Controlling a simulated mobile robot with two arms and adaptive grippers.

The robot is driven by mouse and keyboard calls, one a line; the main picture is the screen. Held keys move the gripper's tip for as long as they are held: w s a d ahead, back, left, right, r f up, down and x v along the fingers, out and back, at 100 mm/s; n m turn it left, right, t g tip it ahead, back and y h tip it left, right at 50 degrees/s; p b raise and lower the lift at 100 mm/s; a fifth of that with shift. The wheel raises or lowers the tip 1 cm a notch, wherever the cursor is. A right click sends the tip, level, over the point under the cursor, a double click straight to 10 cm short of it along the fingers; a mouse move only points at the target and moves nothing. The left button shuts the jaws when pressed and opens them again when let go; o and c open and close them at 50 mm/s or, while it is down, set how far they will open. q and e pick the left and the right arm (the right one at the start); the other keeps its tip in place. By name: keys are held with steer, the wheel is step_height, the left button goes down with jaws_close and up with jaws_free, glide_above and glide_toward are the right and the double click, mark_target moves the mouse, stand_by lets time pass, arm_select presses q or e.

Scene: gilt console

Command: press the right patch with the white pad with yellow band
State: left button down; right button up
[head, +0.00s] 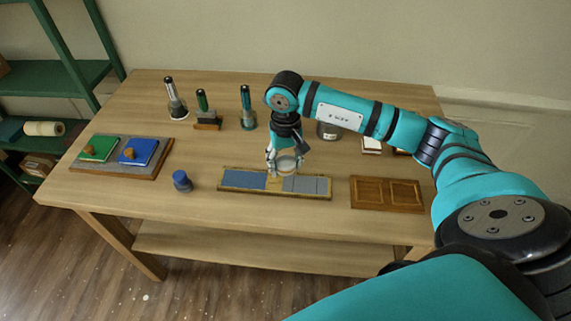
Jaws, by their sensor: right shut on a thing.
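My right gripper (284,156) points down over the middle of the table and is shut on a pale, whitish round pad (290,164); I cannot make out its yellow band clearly. Below it lies a long gilt-edged tray (275,196) with two patches: a bluish left patch (243,179) and a greyer right patch (307,185). The pad is near the gap between the patches, at the left side of the right patch, and hides part of the tray. I cannot tell whether it touches. My left gripper is out of view.
A blue-topped jar (182,181) stands left of the tray, a wooden two-panel case (387,194) lies right of it. A board (152,173) with green and blue pads is at far left. Several upright tools, such as a dark-tipped one (175,98), stand at the back.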

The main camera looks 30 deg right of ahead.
steer(key=shift+w+a+r+p, duration=0.1)
steer(key=shift+r+p, duration=0.25)
steer(key=shift+r, duration=0.6)
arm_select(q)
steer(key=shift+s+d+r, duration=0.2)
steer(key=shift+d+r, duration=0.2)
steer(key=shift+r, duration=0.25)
arm_select(e)
steer(key=shift+r, duration=0.35)
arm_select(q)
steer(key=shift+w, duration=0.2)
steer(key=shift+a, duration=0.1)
